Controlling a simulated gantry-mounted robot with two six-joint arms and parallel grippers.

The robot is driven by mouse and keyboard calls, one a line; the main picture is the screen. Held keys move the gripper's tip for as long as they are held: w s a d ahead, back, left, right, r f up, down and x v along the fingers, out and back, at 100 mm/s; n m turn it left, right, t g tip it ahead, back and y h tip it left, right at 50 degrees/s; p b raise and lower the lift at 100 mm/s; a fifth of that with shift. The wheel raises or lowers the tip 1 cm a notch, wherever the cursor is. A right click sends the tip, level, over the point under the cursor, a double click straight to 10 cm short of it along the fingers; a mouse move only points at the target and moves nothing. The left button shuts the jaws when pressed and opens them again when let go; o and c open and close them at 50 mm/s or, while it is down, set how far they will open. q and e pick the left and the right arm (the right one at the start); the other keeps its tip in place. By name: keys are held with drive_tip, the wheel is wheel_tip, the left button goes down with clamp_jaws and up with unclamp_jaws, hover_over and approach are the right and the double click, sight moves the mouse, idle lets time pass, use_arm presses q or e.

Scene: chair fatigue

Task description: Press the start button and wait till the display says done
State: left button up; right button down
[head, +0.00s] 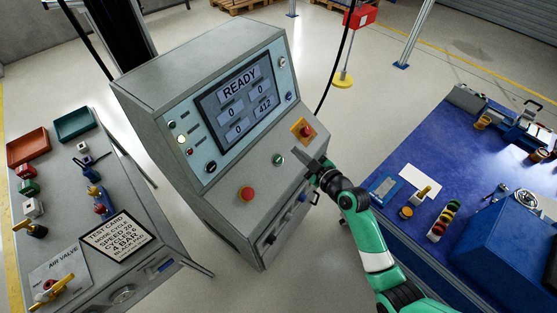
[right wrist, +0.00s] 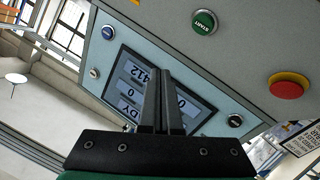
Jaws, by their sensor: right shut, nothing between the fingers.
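The grey console (head: 225,110) stands in the middle of the head view. The green start button (head: 278,160) is on the console's sloping front; in the right wrist view the button, marked START, is at the top (right wrist: 203,23). My right gripper (head: 314,163) is shut and empty, just right of the start button in the head view and apart from it. In the right wrist view its fingers (right wrist: 160,85) cover part of the upside-down display (right wrist: 128,90). My left gripper is out of view.
A red mushroom button (head: 247,194) sits left of the start button, and another red button (head: 305,131) on a yellow plate is to its upper right. A grey side table (head: 130,275) with a test card (head: 117,235) is at left, a blue workbench (head: 430,150) at right.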

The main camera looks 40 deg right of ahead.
sight(278, 156)
drive_tip(key=w+f+b, duration=0.1)
drive_tip(key=f+b, duration=0.1)
drive_tip(key=w+f+b, duration=0.1)
drive_tip(key=f+b, duration=0.1)
drive_tip(key=w+a+f+b, duration=0.1)
drive_tip(key=w+f+b, duration=0.1)
drive_tip(key=shift+f, duration=0.3)
drive_tip(key=shift+w+f+b, duration=0.35)
drive_tip(key=shift+b, duration=0.35)
drive_tip(key=shift+a, duration=0.1)
idle(1.1)
drive_tip(key=shift+w+f+b, duration=0.2)
drive_tip(key=shift+f+b, duration=0.2)
drive_tip(key=shift+b, duration=0.15)
drive_tip(key=shift+w+a+f+b, duration=0.1)
drive_tip(key=shift+w+f+b, duration=0.15)
drive_tip(key=shift+b, duration=0.2)
idle(0.4)
drive_tip(key=shift+s+r, duration=0.1)
drive_tip(key=shift+s+r+p, duration=0.4)
drive_tip(key=shift+r+p, duration=0.15)
drive_tip(key=shift+p, duration=0.15)
